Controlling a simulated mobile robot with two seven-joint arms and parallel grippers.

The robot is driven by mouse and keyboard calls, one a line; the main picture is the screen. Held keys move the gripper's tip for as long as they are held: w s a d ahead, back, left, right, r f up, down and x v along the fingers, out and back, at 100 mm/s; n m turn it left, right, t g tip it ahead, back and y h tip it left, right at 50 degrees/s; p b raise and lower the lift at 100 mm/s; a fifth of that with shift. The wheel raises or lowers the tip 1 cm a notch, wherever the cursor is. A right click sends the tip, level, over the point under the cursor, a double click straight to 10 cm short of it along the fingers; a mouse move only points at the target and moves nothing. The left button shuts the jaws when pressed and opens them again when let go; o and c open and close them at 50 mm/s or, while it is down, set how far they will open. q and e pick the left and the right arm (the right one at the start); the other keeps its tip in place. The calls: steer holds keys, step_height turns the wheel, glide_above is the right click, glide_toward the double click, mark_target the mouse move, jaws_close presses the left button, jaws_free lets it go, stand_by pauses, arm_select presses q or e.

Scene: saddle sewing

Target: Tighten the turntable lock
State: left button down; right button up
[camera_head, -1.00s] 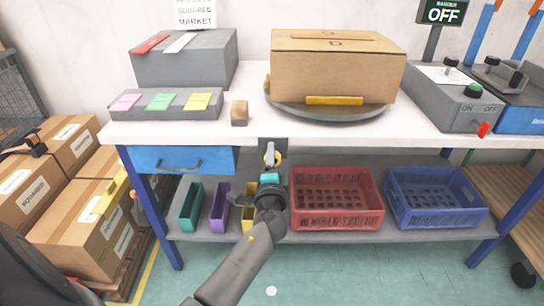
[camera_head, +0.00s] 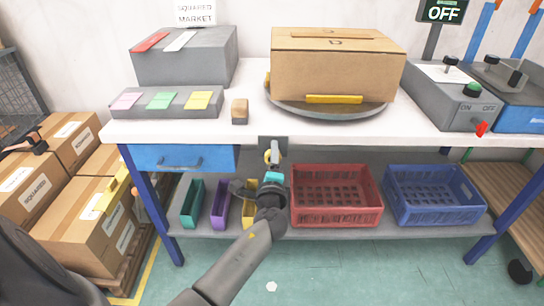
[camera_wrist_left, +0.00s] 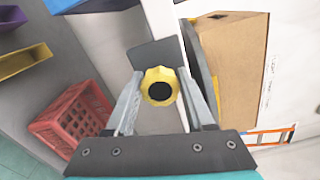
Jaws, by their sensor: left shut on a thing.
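The turntable lock is a yellow knob with a black centre (camera_wrist_left: 160,86), between my two fingers in the left wrist view. In the head view a little of its yellow (camera_head: 267,156) shows at the table's front edge, below the turntable. My left gripper (camera_head: 273,153) is shut on the knob, one finger on each side. The grey round turntable (camera_head: 285,106) stands on the table with a cardboard box (camera_head: 335,70) on it and a yellow strip (camera_head: 334,99) at its front. My right gripper is not in view.
Below the tabletop are a blue drawer (camera_head: 180,158), a red crate (camera_head: 337,217), a blue crate (camera_head: 436,215) and narrow coloured bins on the shelf. A small brown block (camera_head: 240,110) and a control box with a red switch (camera_head: 481,129) are on the table.

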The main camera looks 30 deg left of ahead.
arm_select(q)
steer(key=shift+c, duration=1.3)
jaws_free()
steer(key=shift+s, duration=0.1)
steer(key=shift+s+d, duration=0.2)
steer(key=shift+d, duration=0.05)
steer(key=p+v, duration=0.1)
steer(key=v, duration=1.3)
steer(key=shift+s+p, duration=0.35)
steer(key=shift+p, duration=0.05)
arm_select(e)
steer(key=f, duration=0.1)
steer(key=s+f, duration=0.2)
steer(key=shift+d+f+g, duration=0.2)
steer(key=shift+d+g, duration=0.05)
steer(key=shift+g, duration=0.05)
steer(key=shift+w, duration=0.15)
